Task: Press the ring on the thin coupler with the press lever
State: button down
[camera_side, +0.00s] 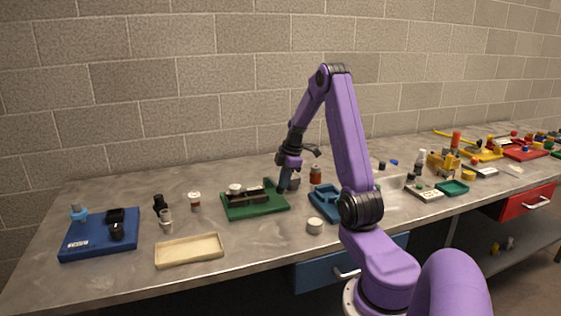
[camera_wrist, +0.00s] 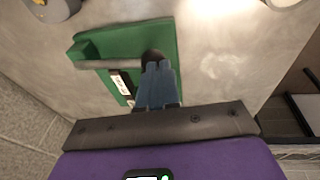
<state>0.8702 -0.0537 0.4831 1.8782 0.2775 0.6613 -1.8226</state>
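A green press base (camera_side: 256,205) stands mid-table in the side view and also shows in the wrist view (camera_wrist: 165,35). A grey press lever (camera_wrist: 108,64) runs across it to a dark round knob (camera_wrist: 152,55). My gripper (camera_side: 284,186), with blue fingers, is low at the right end of the base. In the wrist view its fingers (camera_wrist: 160,68) are together, right by the knob and partly covering it. I cannot tell whether they touch it. A white and dark label strip (camera_wrist: 122,83) shows on the base. I cannot make out the thin coupler or its ring.
A blue fixture (camera_side: 100,236) and a beige tray (camera_side: 189,251) are at left. Small bottles and fittings (camera_side: 166,222) stand between them and the base. A blue holder (camera_side: 326,203) and a white round cap (camera_side: 315,226) are at right. A block wall is behind.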

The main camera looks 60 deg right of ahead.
jog(key=shift+s+a+f, duration=0.25)
jog(key=shift+f, duration=0.4)
jog(key=s+a+v, duration=0.1)
jog(key=v, duration=1.3)
jog(key=shift+s+a, duration=0.25)
dwell(0.4)
jog(key=w+a+f+n+g+y, duration=0.1)
jog(key=a, duration=1.2)
jog(key=w+a+f+g, duration=0.1)
jog(key=w+a, duration=0.1)
jog(key=a, duration=1.1)
jog(key=s+a+f+n, duration=0.1)
jog(key=s+a, duration=0.6)
jog(key=s, duration=0.2)
jog(key=s+a+f+n, duration=0.1)
jog(key=s+a+f, duration=0.1)
jog(key=s+a, duration=0.5)
jog(key=s, duration=0.3)
jog(key=shift+s+h, duration=0.3)
jog(key=shift+h, duration=0.1)
